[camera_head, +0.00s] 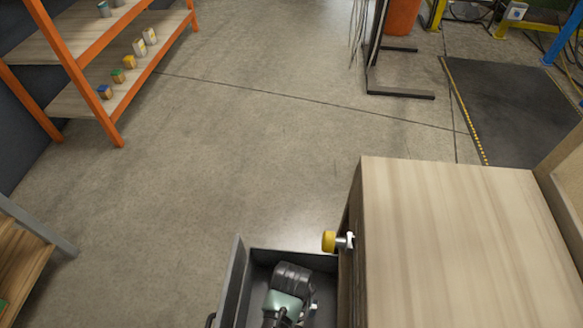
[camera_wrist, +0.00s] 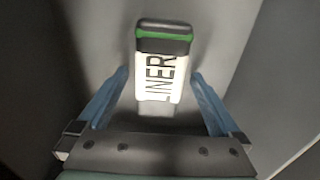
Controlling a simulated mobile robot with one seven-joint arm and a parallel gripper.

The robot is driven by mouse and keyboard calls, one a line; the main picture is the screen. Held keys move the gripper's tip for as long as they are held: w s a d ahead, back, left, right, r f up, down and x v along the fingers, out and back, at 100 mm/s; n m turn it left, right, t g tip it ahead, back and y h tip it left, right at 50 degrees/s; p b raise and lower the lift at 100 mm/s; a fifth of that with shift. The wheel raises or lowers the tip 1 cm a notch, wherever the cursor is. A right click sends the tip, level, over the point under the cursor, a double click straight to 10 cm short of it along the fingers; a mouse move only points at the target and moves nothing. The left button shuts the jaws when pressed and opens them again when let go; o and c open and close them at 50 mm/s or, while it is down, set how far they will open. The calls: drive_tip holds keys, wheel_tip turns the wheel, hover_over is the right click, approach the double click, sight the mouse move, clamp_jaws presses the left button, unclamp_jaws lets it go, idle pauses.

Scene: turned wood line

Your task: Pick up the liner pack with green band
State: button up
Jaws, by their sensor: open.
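The liner pack with green band (camera_wrist: 162,75) shows in the wrist view. It has a white label with dark letters reading "INER", a dark end and a green band near the top. It lies on a grey surface inside the drawer. My gripper (camera_wrist: 160,85) is open, with one blue finger on each side of the pack's lower part and a gap visible on both sides. In the head view my gripper (camera_head: 290,275) is down in the open grey drawer (camera_head: 236,275), and the arm's end hides the pack there.
The drawer's grey walls stand close around my gripper. An orange-framed shelf (camera_head: 85,75) with small boxes stands far left. The floor (camera_head: 230,150) between is clear.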

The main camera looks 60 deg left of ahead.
drive_tip(key=shift+c, duration=0.3)
drive_tip(key=shift+r, duration=0.1)
drive_tip(key=c, duration=1.3)
